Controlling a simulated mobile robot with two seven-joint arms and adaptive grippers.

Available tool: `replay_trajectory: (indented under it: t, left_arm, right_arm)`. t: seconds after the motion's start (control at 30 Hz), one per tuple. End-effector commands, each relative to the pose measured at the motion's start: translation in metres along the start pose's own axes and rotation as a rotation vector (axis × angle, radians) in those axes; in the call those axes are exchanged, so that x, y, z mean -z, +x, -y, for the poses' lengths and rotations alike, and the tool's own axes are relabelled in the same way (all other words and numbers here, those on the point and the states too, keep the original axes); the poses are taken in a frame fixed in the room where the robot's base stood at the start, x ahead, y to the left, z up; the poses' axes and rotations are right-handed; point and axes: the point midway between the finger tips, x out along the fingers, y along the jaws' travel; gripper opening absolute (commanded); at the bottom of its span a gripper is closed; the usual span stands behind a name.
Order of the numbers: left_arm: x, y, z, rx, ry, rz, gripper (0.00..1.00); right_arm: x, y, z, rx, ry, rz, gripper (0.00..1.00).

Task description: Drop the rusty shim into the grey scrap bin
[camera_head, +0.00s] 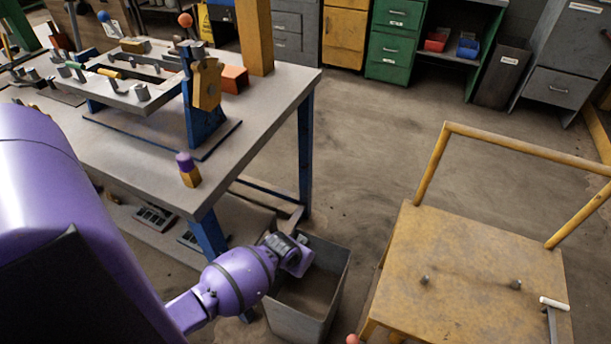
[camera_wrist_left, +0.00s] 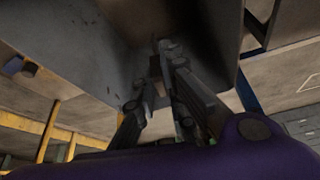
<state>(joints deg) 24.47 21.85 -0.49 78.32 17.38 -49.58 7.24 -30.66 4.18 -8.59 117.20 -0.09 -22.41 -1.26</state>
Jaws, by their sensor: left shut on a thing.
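The grey scrap bin (camera_head: 304,322) stands on the floor beside the workbench, open at the top, and its bare inside shows in the head view. My left gripper (camera_head: 298,258) is over the bin's opening, near its back left rim. In the left wrist view the left gripper (camera_wrist_left: 158,85) is shut on a small dark brownish piece, the rusty shim (camera_wrist_left: 155,68), held at the fingertips. The bin's grey wall (camera_wrist_left: 95,45) fills much of the upper part there. The shim is hidden in the head view. My right gripper is not in view.
The workbench (camera_head: 245,130) with a blue-based fixture is to the left, its leg (camera_head: 208,236) close to my left arm. A worn yellow cart (camera_head: 460,265) stands right of the bin, with a hammer (camera_head: 552,310) on it. Open floor (camera_head: 370,150) lies behind the bin.

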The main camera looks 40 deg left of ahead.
Motion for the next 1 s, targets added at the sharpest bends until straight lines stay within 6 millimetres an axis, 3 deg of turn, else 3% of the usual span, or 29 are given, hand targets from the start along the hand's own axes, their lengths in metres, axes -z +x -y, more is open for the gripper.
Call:
replay_trajectory:
  t: [0.23, 0.27, 0.4, 0.77, 1.0]
  left_arm:
    - [0.002, 0.000, 0.000, 0.000, 0.000, -0.004, 0.00]
    - [0.002, 0.000, 0.000, 0.000, 0.000, -0.003, 0.13]
    - [0.002, 0.000, 0.000, 0.000, 0.000, -0.003, 0.31]
    - [0.001, -0.002, 0.000, 0.000, 0.001, -0.002, 0.32]
    - [0.001, -0.032, 0.000, 0.000, 0.002, -0.004, 0.32]
  right_arm:
    - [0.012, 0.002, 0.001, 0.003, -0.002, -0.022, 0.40]
    - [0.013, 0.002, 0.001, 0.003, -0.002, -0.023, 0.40]
    - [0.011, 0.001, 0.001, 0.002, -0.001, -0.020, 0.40]
    - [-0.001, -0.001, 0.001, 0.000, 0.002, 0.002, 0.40]
    - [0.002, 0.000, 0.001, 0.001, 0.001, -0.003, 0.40]
